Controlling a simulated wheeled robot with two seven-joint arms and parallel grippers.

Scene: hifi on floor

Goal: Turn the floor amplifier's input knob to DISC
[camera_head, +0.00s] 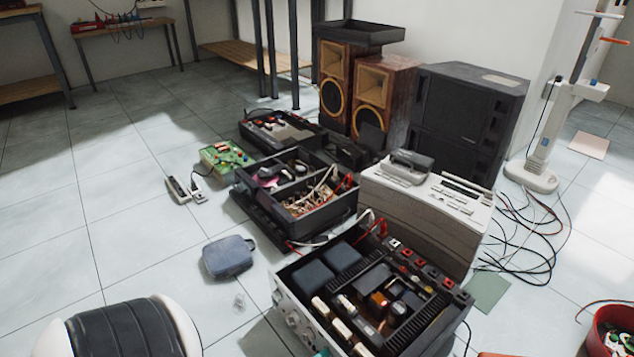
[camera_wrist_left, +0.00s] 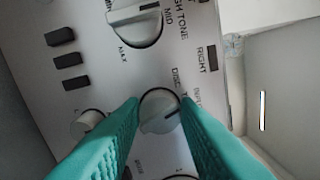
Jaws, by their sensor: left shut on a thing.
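The floor amplifier (camera_head: 293,318) has its top open, with dark transformers, tubes and capacitors inside. Its silver front panel with knobs faces the lower left in the head view. In the left wrist view the panel (camera_wrist_left: 100,85) fills the middle. The input knob (camera_wrist_left: 159,119) is a small silver knob with a dark pointer line slanting toward the right finger. The printed word DISC stands just above it. My left gripper (camera_wrist_left: 160,103) has its teal fingers on both sides of this knob and is shut on it. My right gripper is in neither view.
A larger knob (camera_wrist_left: 135,22) and another small knob (camera_wrist_left: 88,123) sit near the fingers. A beige device (camera_head: 425,205) stands behind the amplifier. A blue-grey pouch (camera_head: 228,257) lies to its left. Loose black cables (camera_head: 530,235) lie at right. The floor at left is mostly free.

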